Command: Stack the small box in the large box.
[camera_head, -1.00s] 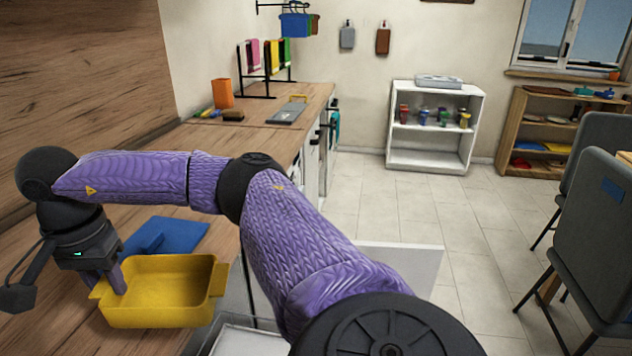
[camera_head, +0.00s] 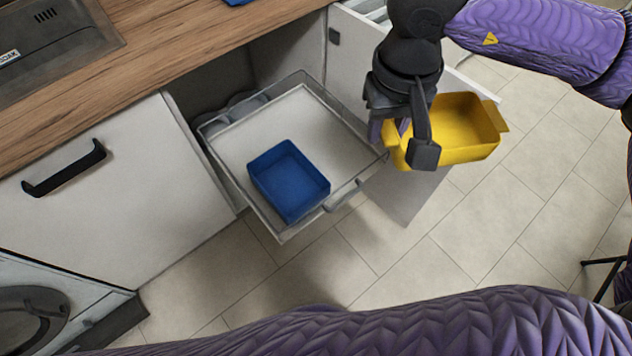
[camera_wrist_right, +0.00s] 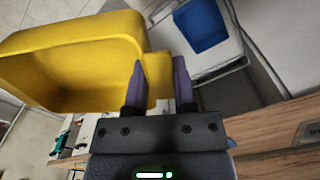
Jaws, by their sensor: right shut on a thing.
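My right gripper (camera_head: 390,130) is shut on the left end of a yellow open box (camera_head: 463,126) with end tabs. It holds this box in the air to the right of a pulled-out drawer. In the right wrist view the gripper (camera_wrist_right: 161,75) has the box's tab between its fingers, and the yellow box (camera_wrist_right: 75,55) extends left. A blue open box (camera_head: 288,180) sits upright in the drawer, apart from the yellow one; it also shows in the right wrist view (camera_wrist_right: 203,25). My left gripper is out of view.
The drawer (camera_head: 262,119) has a pale base and low rim, with free room behind the blue box. A wooden counter (camera_head: 165,55) runs above the white cabinets. An open white door or panel (camera_head: 352,62) stands beside the drawer. Tiled floor (camera_head: 440,260) is clear in front.

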